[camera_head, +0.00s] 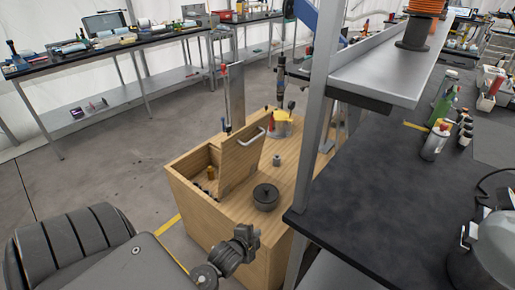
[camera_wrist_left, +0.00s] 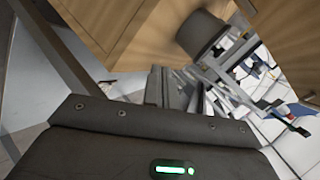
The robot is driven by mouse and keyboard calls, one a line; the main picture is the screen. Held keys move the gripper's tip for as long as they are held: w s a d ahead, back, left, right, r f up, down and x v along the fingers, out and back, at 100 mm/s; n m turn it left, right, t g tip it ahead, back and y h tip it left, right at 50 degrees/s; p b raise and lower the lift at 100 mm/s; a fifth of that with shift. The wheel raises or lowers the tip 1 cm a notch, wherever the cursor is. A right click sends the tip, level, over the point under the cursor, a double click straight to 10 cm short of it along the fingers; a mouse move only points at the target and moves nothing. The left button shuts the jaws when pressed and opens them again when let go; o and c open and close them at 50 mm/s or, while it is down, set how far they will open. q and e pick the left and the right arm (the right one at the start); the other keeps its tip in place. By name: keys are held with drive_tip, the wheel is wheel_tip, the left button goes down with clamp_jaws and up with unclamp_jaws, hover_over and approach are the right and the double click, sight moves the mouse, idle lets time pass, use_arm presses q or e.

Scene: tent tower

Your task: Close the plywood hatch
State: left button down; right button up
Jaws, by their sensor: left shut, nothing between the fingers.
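The plywood hatch (camera_head: 240,160) stands raised and tilted on top of a plywood cabinet (camera_head: 210,218), with a pale bar handle (camera_head: 252,137) near its upper edge. The compartment beside it is open and shows small items inside, one of them yellowish (camera_head: 211,173). My left gripper (camera_head: 248,236) is shut and empty by the cabinet's near right corner, lower in the picture than the hatch and apart from it. In the left wrist view its fingers (camera_wrist_left: 168,88) point toward plywood (camera_wrist_left: 110,25) and a dark cylinder. My right gripper is not in view.
A dark round pot (camera_head: 266,197) and a small grey nut-like piece (camera_head: 277,160) sit on the cabinet top right of the hatch. A metal post (camera_head: 318,110) and a black worktop (camera_head: 385,175) stand close on the right. Open floor (camera_head: 110,160) lies left.

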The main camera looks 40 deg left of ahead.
use_arm(q)
drive_tip(key=w+a+r+m+t+y, duration=0.1)
drive_tip(key=w+a+r+m+t, duration=0.15)
drive_tip(key=r, duration=0.45)
drive_tip(key=w+a+r+m+t+y, duration=0.1)
drive_tip(key=a+r+m+t, duration=0.15)
drive_tip(key=r, duration=0.35)
drive_tip(key=w+a+r+m+t+y, duration=0.1)
drive_tip(key=w+r+m+t, duration=0.15)
drive_tip(key=r, duration=0.45)
drive_tip(key=w+a+r+p, duration=0.2)
drive_tip(key=w+a, duration=0.4)
drive_tip(key=w, duration=0.3)
drive_tip(key=shift+w+a+r+m, duration=0.2)
drive_tip(key=shift+w+r+m, duration=0.05)
drive_tip(key=shift+m, duration=0.1)
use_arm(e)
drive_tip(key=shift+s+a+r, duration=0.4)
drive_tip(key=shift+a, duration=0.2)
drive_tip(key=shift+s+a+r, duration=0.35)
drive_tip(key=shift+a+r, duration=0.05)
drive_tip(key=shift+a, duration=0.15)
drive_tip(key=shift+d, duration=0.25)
